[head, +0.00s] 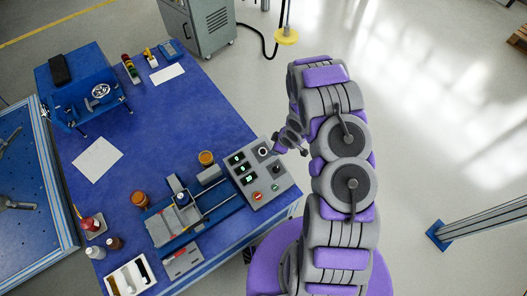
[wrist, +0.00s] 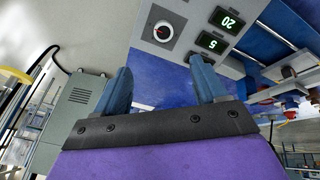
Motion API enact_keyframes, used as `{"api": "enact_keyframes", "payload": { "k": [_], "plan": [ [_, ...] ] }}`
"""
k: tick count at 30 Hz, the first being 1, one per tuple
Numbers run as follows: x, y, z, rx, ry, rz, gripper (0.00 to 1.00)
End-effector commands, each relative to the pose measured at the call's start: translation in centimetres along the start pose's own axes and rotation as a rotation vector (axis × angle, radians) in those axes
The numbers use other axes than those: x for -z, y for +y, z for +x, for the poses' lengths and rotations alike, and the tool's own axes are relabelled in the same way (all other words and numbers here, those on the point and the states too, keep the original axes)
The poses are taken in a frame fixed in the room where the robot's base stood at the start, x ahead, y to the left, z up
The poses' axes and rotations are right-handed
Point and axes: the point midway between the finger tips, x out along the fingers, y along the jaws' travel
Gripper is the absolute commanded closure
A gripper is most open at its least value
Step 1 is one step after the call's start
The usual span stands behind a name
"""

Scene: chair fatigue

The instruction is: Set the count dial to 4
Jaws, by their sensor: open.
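The grey control panel (head: 253,193) sits at the table's right corner. A round dial (head: 263,152) with a white ring and dark centre is near its upper edge. In the wrist view the dial (wrist: 163,31) shows a red mark on its face. Green displays on the panel include one (wrist: 227,20) that seems to read 20 and one (wrist: 212,42) that seems to read 5, both turned in the picture. I cannot tell which display belongs to the dial. My gripper (wrist: 160,78) is open and empty, its fingers apart from the dial. In the head view my gripper (head: 281,147) is beside the panel's upper right edge.
The panel also carries a dark knob (head: 277,168), a red button (head: 257,196) and a green button (head: 275,186). A blue slide fixture (head: 190,212) and an amber jar (head: 206,158) stand left of it. A grey cabinet (head: 197,27) stands behind.

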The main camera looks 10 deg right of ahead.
Motion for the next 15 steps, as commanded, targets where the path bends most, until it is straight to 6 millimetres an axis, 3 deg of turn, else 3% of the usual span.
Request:
{"api": "enact_keyframes", "payload": {
  "k": [8, 15],
  "plan": [
    [0.5, -0.8, 2.1, 0.006, 0.011, -0.010, 0.29],
    [0.6, -0.9, 5.7, 0.007, 0.010, -0.009, 0.29]
  ]
}}
